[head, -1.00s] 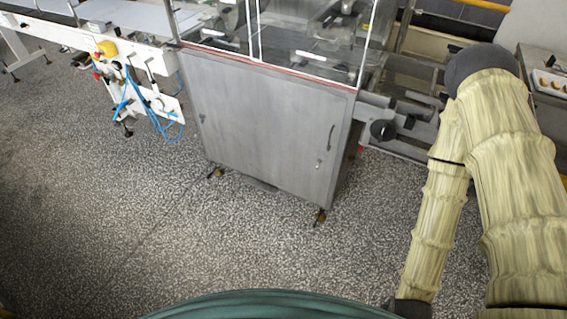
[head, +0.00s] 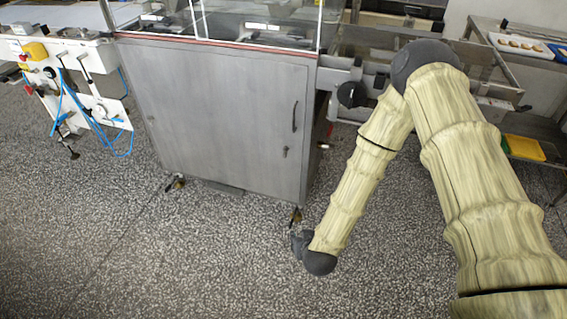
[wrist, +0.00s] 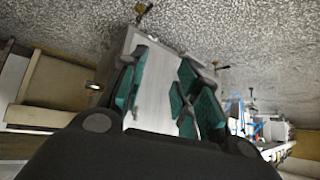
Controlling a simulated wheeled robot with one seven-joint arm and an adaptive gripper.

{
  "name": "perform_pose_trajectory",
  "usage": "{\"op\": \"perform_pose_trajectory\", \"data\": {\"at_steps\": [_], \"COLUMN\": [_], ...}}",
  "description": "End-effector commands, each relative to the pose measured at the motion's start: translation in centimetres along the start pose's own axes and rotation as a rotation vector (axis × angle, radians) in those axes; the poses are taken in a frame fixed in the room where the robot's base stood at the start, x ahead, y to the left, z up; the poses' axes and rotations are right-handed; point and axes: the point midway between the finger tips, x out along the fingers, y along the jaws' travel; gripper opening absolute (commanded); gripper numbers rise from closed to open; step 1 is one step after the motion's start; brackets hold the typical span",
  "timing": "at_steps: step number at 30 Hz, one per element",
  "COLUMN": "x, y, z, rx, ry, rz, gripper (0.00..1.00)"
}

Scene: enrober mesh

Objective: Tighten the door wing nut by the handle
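The grey metal cabinet door (head: 225,110) is shut in the head view. Its dark curved handle (head: 295,116) is near the right edge. The small wing nut (head: 285,151) sits just below the handle; its angle is too small to tell. In the wrist view the cabinet (wrist: 155,85) shows upside down between the teal fingers, and I cannot make out the nut there. My gripper (wrist: 160,98) is open and empty, its fingers spread apart. In the head view the gripper is mostly hidden at the dark lower end of my arm, in front of the cabinet's lower right corner.
A clear guard (head: 260,20) stands on the cabinet. A black round knob (head: 351,94) sticks out to its right. A white conveyor frame with blue hoses (head: 90,95) is at left. A yellow tray (head: 524,147) is at far right. The speckled floor (head: 130,250) in front is clear.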

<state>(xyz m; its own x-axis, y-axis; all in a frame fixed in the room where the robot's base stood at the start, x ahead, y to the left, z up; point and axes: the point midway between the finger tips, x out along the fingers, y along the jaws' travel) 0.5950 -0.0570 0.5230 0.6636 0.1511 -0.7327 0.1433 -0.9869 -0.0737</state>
Motion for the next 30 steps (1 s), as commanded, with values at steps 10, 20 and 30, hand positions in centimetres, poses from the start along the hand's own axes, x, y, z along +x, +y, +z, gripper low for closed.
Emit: {"op": "perform_pose_trajectory", "data": {"at_steps": [10,20,30], "x": [8.9,13.9,17.0], "y": [-3.2,-5.2,-5.8], "z": [-5.7,-12.0,-17.9], "rx": [-0.01,0.004,0.047], "ry": [0.263,0.486,0.677], "rz": [0.046,0.136,0.272], "gripper": [0.32,0.32,0.32]}}
